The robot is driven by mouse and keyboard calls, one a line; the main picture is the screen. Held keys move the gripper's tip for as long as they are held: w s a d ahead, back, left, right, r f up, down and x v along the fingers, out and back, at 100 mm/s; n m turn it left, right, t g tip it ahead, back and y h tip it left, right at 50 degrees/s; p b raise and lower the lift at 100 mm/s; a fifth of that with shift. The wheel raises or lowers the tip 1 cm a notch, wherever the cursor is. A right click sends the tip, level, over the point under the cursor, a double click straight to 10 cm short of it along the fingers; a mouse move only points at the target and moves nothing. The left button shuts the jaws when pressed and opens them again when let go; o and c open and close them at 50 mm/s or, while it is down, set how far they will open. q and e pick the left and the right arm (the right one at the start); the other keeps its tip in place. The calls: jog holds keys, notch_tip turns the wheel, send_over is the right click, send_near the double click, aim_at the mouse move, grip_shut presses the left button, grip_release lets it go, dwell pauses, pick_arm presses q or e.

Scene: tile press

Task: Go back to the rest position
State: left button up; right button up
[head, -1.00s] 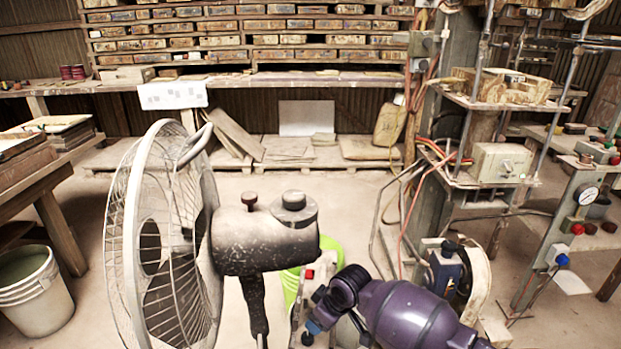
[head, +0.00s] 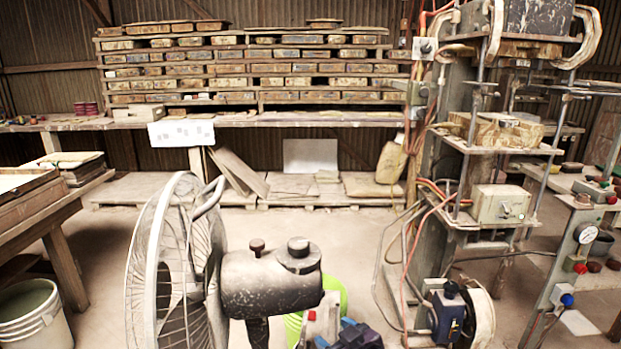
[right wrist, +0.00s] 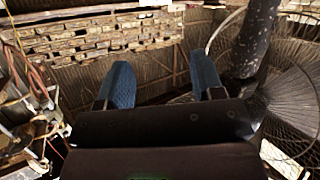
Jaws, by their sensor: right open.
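My right gripper (head: 345,338) shows only in part at the bottom edge of the head view, as small blue and purple pieces just right of the fan's post. In the right wrist view its two blue fingers (right wrist: 162,78) stand wide apart with nothing between them. The gripper is open and empty, apart from the shelves behind it. My left gripper is in neither view.
A dusty standing fan (head: 270,282) is close in front, left of my right gripper; its cage also shows in the right wrist view (right wrist: 293,105). The tile press (head: 495,155) stands at right. Racks of wooden moulds (head: 250,70) line the back wall. A white bucket (head: 32,318) stands lower left.

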jog(key=s+d+f+m+t+h+p, duration=0.25)
jog(key=s+d+m+h, duration=0.25)
jog(key=s+d, duration=1.15)
pick_arm(q)
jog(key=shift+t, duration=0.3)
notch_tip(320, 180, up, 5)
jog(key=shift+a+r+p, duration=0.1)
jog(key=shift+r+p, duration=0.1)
jog(key=shift+p, duration=1.05)
pick_arm(e)
jog(key=s+d+f+m+g+h, duration=0.1)
jog(key=s+d+f+g, duration=0.1)
jog(key=s, duration=0.6)
jog(key=s+d+f+m+g+h, duration=0.1)
jog(key=s+d+f+g, duration=0.1)
jog(key=s+f, duration=0.3)
jog(key=s+d, duration=0.1)
jog(key=s, duration=0.3)
jog(key=shift+d+f+h, duration=0.15)
jog(key=shift+d+h, duration=0.15)
jog(key=shift+h, duration=0.1)
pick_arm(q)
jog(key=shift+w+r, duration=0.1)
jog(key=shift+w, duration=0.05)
pick_arm(e)
jog(key=shift+c, duration=0.2)
